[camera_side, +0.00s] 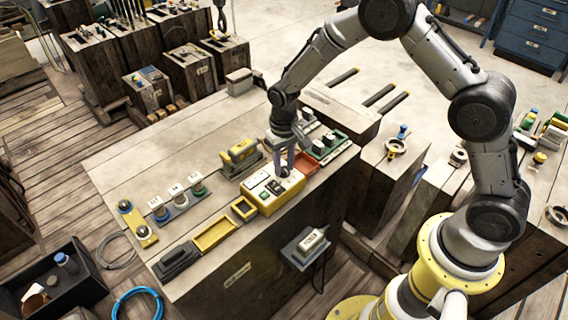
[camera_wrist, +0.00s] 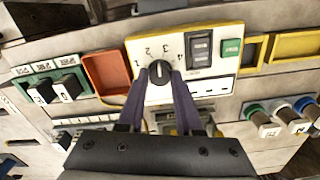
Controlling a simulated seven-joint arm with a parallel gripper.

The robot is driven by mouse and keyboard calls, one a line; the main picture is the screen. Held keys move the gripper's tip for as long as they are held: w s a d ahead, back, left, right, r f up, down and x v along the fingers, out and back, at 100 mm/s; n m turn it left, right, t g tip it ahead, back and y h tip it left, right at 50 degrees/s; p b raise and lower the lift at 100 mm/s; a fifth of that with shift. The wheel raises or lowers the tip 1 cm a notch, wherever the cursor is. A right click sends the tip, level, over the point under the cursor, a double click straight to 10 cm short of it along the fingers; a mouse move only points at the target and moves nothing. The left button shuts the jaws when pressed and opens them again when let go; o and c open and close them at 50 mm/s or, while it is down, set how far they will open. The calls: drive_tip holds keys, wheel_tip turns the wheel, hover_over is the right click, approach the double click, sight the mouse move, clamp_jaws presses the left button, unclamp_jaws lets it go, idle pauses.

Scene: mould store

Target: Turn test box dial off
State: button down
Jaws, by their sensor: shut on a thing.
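The test box (camera_wrist: 222,84) is yellow with a white face. Its round black dial (camera_wrist: 159,73) has numbers 1 to 4 printed around one side. A small light mark shows on the dial; exactly which position it points to is hard to tell. My gripper (camera_wrist: 160,80) is shut on the dial, with one dark finger on each side of it. In the side view the test box (camera_side: 267,203) sits on the wooden bench, and my gripper (camera_side: 283,166) comes down onto its far end. The dial is mostly hidden there by the fingers.
On the box face are a black rocker switch (camera_wrist: 200,48) and a green button (camera_wrist: 231,47). An orange-red tray (camera_side: 305,162) and a green switch block (camera_side: 328,148) stand close by. Yellow trays (camera_side: 215,234) lie at the other side. A grey box (camera_side: 307,243) hangs on the bench front.

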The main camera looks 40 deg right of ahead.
drive_tip(key=n, duration=0.5)
drive_tip(key=shift+n, duration=0.3)
drive_tip(key=n, duration=1)
drive_tip(key=shift+n, duration=2.6)
drive_tip(key=c, duration=0.6)
unclamp_jaws()
